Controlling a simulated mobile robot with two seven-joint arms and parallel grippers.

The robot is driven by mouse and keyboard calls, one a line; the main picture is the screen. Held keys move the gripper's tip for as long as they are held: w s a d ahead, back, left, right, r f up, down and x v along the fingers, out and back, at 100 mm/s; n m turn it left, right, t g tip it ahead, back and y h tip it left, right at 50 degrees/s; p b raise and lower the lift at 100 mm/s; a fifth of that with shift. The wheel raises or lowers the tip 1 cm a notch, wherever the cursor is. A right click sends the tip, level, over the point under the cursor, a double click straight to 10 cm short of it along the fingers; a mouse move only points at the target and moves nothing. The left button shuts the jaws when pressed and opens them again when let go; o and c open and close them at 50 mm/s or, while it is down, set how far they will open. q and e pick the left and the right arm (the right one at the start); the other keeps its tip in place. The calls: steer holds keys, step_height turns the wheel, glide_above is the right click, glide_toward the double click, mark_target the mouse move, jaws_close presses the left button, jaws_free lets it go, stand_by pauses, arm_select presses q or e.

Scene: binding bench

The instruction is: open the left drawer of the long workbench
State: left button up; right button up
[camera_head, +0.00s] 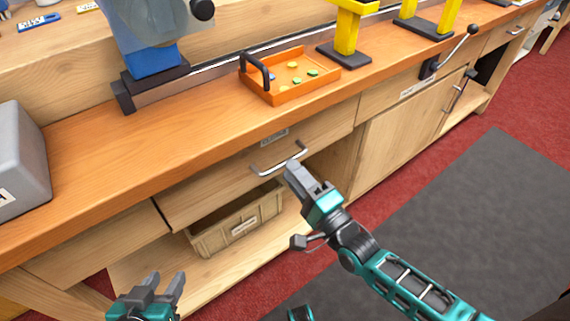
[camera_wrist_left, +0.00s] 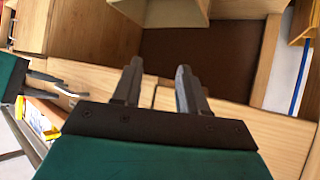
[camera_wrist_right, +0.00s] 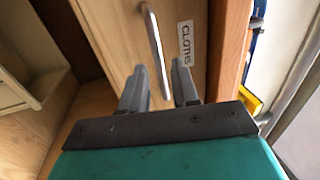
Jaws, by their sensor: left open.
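The long workbench (camera_head: 130,150) has a wooden drawer (camera_head: 200,190) under its top, with a bar handle (camera_head: 263,171) and a small label. The drawer front looks flush with the bench. In the right wrist view the label (camera_wrist_right: 185,43) reads "CLOTHS" and the metal handle (camera_wrist_right: 152,35) runs down to the gap between my right fingers. My right gripper (camera_head: 292,170) is at the right part of the handle, fingers apart; whether they touch it I cannot tell. My left gripper (camera_head: 163,283) is open and empty, low in front of the bench; it also shows in its wrist view (camera_wrist_left: 158,75).
An orange tray (camera_head: 310,88) with small coloured pieces stands on the bench top above the drawer. A wooden bin (camera_head: 215,238) sits on the shelf below. A grey box (camera_head: 18,160) is at the left. A dark mat (camera_head: 480,210) covers open floor at the right.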

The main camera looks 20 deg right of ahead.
steer(key=shift+x, duration=1.9)
steer(key=shift+c, duration=0.4)
jaws_close()
